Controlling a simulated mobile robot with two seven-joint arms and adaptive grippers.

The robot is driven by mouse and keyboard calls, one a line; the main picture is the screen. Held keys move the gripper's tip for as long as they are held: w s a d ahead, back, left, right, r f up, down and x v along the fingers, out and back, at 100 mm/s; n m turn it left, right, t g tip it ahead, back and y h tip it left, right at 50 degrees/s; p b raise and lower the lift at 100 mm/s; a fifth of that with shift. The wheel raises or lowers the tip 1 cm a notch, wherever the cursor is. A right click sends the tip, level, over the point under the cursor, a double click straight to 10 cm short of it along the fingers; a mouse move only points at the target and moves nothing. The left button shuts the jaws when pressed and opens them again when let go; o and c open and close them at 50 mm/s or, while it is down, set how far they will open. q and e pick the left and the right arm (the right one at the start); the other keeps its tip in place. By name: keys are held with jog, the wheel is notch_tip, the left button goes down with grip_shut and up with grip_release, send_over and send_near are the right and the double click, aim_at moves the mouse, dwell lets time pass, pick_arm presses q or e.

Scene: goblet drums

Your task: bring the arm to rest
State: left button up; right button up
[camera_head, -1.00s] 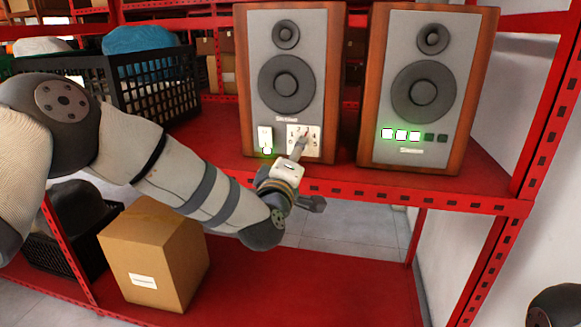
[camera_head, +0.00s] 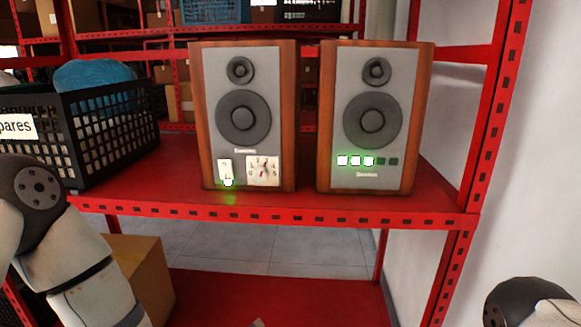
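My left arm (camera_head: 75,255) comes in from the left and hangs low, away from the speakers. Its gripper is out of view below the frame, apart from a small grey tip at the bottom edge that I cannot identify. A dark rounded part of my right arm (camera_head: 530,300) shows at the lower right; its gripper is not in view. The left speaker (camera_head: 285,110) has a switch (camera_head: 225,171) with a green glow at its lower end and a white dial (camera_head: 263,171). The right speaker (camera_head: 325,110) shows three lit green lights (camera_head: 356,160) and dark ones beside them.
The speakers stand on a red shelf (camera_head: 290,212). A black crate (camera_head: 110,137) with blue cloth (camera_head: 92,74) stands at the left. A cardboard box (camera_head: 150,280) is on the lower shelf, partly behind my arm. The space before the speakers is clear.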

pick_arm(q)
jog(key=s+a+f+m+g+y+p, duration=0.15)
jog(key=s+a+f+g, duration=0.35)
jog(key=s, duration=0.6)
jog(key=s+a+f+m+g+h, duration=0.1)
jog(key=s+f+m+g, duration=0.35)
jog(key=s, duration=0.75)
jog(key=s+a+g+y, duration=0.1)
jog(key=s+a+g, duration=0.1)
jog(key=s, duration=0.6)
jog(key=s+a+f+m+g+y, duration=0.1)
jog(key=s+a+g, duration=0.1)
jog(key=s, duration=0.7)
jog(key=shift+s+a, duration=0.25)
jog(key=shift+a, duration=0.55)
pick_arm(e)
jog(key=w+r+t, duration=0.1)
jog(key=w+r, duration=0.1)
jog(key=shift+w+r, duration=0.35)
